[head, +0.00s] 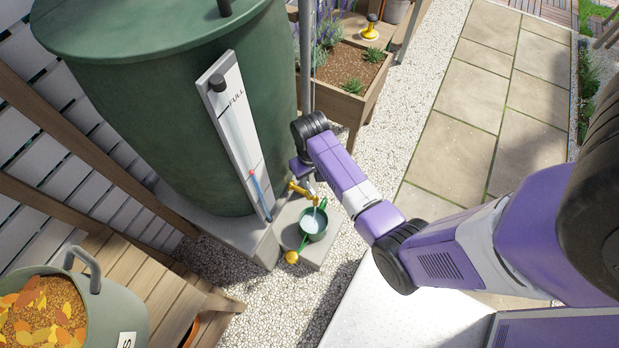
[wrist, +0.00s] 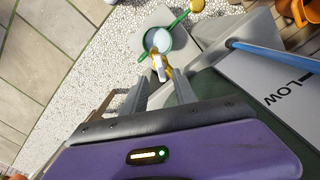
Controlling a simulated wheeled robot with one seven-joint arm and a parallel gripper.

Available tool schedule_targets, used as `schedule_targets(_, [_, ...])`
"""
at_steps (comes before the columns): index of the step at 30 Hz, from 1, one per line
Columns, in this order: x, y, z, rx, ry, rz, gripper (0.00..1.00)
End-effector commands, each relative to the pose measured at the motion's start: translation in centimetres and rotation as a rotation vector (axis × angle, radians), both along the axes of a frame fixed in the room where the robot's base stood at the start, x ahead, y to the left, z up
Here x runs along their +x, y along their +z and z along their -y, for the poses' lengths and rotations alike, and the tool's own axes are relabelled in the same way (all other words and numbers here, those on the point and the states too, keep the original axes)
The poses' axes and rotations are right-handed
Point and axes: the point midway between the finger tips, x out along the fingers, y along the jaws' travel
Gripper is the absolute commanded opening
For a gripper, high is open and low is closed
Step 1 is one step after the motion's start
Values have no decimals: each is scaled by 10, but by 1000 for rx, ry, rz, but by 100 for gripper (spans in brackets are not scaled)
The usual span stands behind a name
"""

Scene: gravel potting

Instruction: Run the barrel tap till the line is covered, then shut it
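The green barrel (head: 190,110) stands at the left with a white gauge board marked FULL. The brass tap (head: 300,189) is low on its front and also shows in the wrist view (wrist: 155,42). A small green watering can (head: 304,238) with a yellow rose stands below the tap; it also shows in the wrist view (wrist: 145,56). Pale water is inside it, and a pale streak beneath the spout looks like running water. I cannot make out a fill line. My gripper (wrist: 163,74) has its fingers either side of the tap's handle; whether they press on it is unclear.
The can stands on a grey slab (head: 326,245) beside the barrel's plinth. A wooden bench (head: 150,285) holds a leaf-filled tub (head: 110,312) at lower left. A wooden planter (head: 345,105) stands behind the tap. Gravel and paving lie open to the right.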

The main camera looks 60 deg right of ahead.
Motion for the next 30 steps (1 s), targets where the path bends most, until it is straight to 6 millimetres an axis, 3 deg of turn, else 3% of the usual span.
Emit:
schedule_targets(9, [1,-44,0,0,1,1,34])
schedule_targets(21, [0,-52,0,-2,1,2,34])
schedule_targets(26, [0,-52,0,-2,1,2,2])
schedule_targets(30, [0,-52,0,-2,1,2,0])
